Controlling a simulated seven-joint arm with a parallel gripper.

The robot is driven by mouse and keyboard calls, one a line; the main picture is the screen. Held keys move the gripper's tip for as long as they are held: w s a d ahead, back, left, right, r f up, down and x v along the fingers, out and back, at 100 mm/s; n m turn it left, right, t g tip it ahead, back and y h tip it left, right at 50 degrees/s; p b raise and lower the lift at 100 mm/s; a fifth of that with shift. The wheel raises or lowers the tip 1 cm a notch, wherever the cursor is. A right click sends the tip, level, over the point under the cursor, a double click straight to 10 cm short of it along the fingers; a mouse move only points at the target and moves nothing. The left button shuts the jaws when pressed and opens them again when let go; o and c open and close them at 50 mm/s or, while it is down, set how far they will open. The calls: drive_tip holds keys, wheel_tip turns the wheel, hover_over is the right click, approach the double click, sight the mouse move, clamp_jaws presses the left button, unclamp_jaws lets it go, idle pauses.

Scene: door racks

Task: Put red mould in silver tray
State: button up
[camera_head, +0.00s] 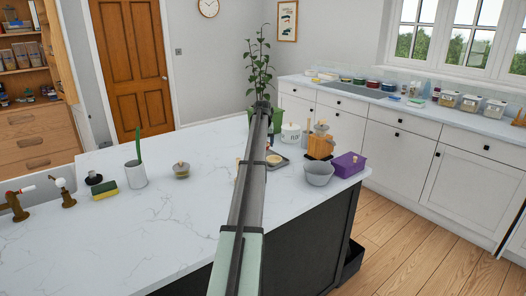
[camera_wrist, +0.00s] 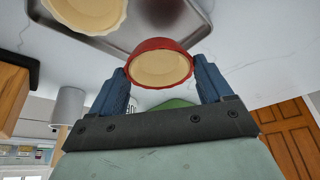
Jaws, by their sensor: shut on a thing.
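The red mould (camera_wrist: 160,44), a round dish with a red outside and a cream inside, is held between the two blue fingers of my gripper (camera_wrist: 160,68) in the wrist view. The silver tray (camera_wrist: 135,38) lies on the worktop just past the mould, and the mould overlaps its edge in the picture. A cream mould with a fluted rim (camera_wrist: 88,12) is in the tray. In the head view my arm covers part of the tray (camera_head: 283,166), and the red mould cannot be made out there. Whether the red mould touches the tray cannot be told.
Right of the tray stand a white canister (camera_head: 290,133), a wooden block (camera_head: 320,145), a grey bowl (camera_head: 319,173) and a purple box (camera_head: 349,165). A potted plant (camera_head: 259,65) is behind. The marble worktop (camera_head: 165,225) is clear at the front left.

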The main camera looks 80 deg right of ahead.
drive_tip(key=shift+f, duration=1.95)
drive_tip(key=shift+f, duration=0.1)
drive_tip(key=o, duration=1.1)
drive_tip(key=v, duration=1.2)
